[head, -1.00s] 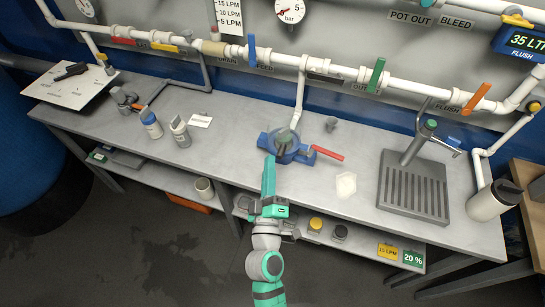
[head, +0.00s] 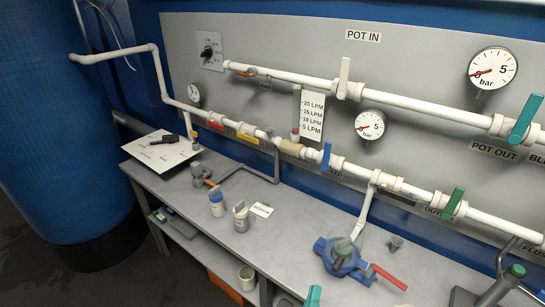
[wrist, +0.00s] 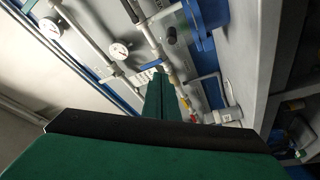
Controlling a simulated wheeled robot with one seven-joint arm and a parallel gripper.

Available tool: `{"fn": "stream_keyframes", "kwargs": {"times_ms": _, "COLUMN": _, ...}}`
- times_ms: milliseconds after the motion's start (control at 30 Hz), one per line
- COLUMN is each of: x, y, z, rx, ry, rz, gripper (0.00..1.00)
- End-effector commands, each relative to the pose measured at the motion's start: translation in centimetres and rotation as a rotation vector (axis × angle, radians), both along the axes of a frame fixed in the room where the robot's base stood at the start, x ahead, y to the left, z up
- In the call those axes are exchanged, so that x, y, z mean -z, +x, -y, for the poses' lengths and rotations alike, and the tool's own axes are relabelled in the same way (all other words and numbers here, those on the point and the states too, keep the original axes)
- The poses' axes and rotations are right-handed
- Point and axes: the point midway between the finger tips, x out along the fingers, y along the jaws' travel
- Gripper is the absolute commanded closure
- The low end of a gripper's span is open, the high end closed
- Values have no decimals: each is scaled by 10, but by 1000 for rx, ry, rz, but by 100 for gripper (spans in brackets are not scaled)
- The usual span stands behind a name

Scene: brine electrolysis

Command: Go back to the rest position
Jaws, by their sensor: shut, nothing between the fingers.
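My gripper (wrist: 160,80) shows in the wrist view as two green fingers held together, with nothing between them. In the head view only a small teal tip of the gripper (head: 313,297) shows at the bottom edge, in front of the blue clamp-like fixture with a red handle (head: 342,258). The rest of my arm is out of the head view. The fingers are apart from the fixture as far as I can see; the exact gap cannot be told.
The grey bench (head: 270,235) carries a blue-capped bottle (head: 217,204), a grey bottle (head: 240,218) and a white board (head: 160,150). Pipes with coloured valve handles, such as a green one (head: 453,203), run along the panel behind. A large blue tank (head: 55,120) stands left.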

Motion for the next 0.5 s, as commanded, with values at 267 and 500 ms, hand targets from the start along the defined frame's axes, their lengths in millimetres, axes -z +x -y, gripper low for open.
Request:
{"fn": "stream_keyframes", "kwargs": {"times_ms": 267, "x": 39, "y": -36, "z": -45, "rx": -124, "ry": 186, "rz": -37, "gripper": 100}}
{"fn": "stream_keyframes", "kwargs": {"times_ms": 500, "x": 76, "y": -106, "z": -100, "rx": -274, "ry": 489, "rz": -86, "gripper": 100}}
